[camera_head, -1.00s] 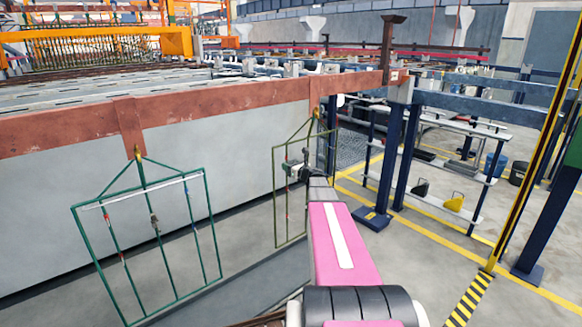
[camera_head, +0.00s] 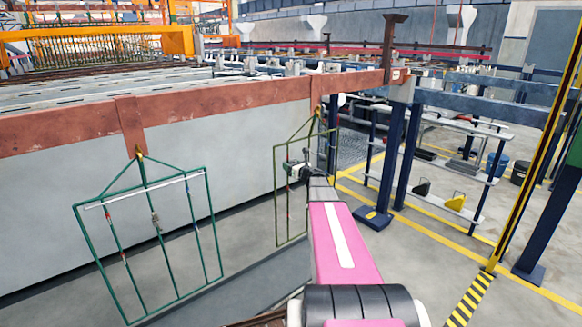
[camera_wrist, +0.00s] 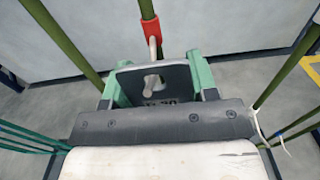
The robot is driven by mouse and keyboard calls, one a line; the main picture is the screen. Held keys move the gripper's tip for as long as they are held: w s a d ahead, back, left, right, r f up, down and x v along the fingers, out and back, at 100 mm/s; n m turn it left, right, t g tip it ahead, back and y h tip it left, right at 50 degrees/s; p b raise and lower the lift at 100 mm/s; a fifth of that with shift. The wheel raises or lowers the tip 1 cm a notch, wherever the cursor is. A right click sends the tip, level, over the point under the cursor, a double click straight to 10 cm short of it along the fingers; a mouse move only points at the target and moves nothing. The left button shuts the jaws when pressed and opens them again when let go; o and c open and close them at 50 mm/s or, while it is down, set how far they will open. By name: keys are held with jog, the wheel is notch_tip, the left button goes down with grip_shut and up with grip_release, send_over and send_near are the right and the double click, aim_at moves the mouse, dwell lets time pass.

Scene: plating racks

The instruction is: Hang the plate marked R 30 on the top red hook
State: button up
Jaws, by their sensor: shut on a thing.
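My gripper (camera_wrist: 157,86) is shut on a dark grey plate (camera_wrist: 128,78) with a hole near its middle. The marking below the hole is partly hidden by the gripper; its last characters look like 30. Beyond the plate, a red hook (camera_wrist: 151,30) sits on an olive-green rod, its pale prong just above the plate's top edge. A pale peg end shows at the hole; I cannot tell whether it passes through. In the head view my gripper (camera_head: 299,171) is at the right olive rack (camera_head: 276,205), where the plate's details are too small to read.
A green rack (camera_head: 95,265) with several small coloured hooks hangs at the left from the red-brown beam (camera_head: 230,95). A pale wall (camera_head: 225,150) stands behind both racks. A dark blue post (camera_head: 395,165) is right of my arm. Rack rods flank my gripper on both sides.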

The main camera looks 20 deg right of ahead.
jog(key=o, duration=1.1)
jog(key=shift+s, duration=0.1)
jog(key=v, duration=1.1)
jog(key=s+a+f+n+g+y, duration=0.1)
jog(key=s+a+f+n+g, duration=0.4)
jog(key=a+n, duration=0.4)
jog(key=s+a+f+n+g+y, duration=0.1)
jog(key=s+a+f+n+g, duration=0.4)
jog(key=a, duration=0.6)
jog(key=s+a+f+n+g+h, duration=0.3)
jog(key=s+n+h, duration=0.1)
jog(key=s+n, duration=0.4)
jog(key=s+a+f+n+g+h, duration=0.3)
jog(key=s+n+g+h, duration=0.1)
jog(key=s+n, duration=0.4)
jog(key=shift+s+n, duration=0.4)
jog(key=shift+n, duration=0.6)
